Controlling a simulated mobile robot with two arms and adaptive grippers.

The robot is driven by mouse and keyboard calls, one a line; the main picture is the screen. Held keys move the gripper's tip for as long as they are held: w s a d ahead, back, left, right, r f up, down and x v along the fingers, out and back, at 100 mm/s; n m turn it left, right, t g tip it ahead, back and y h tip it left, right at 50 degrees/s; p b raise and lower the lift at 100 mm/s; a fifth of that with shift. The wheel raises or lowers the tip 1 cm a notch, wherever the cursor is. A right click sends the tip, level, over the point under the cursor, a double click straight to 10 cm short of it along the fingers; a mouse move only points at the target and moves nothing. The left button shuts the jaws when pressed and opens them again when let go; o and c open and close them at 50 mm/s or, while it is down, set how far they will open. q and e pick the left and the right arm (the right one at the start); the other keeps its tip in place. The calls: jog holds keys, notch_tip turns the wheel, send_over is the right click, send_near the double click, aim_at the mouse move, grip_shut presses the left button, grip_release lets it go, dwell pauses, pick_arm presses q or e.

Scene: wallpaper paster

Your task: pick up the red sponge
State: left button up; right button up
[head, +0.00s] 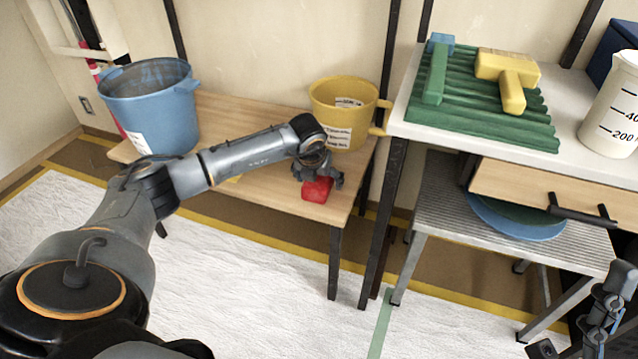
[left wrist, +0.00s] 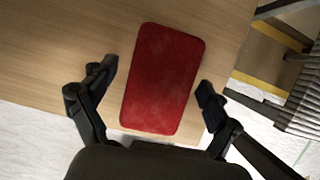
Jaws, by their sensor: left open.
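The red sponge (head: 317,189) lies on the low wooden table (head: 270,200), near its front right edge. In the left wrist view the sponge (left wrist: 163,78) is a rounded red rectangle, with its lower end between my fingers. My left gripper (head: 318,178) is open over the sponge. In the left wrist view one finger of the left gripper (left wrist: 150,102) is on each side of the sponge, with a gap at both sides. My right gripper (head: 570,350) is partly in view at the lower right corner, and its fingers do not show clearly.
A blue bucket (head: 150,105) and a yellow bucket (head: 343,112) stand on the low table. To the right, a white table (head: 400,112) bears a green corrugated board (head: 480,110) with brushes. A blue basin (head: 518,225) sits on a grey ribbed stool (head: 440,215) below.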

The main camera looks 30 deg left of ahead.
pick_arm(q)
jog(key=shift+c, duration=0.2)
jog(key=c, duration=1.1)
jog(key=shift+r, duration=0.1)
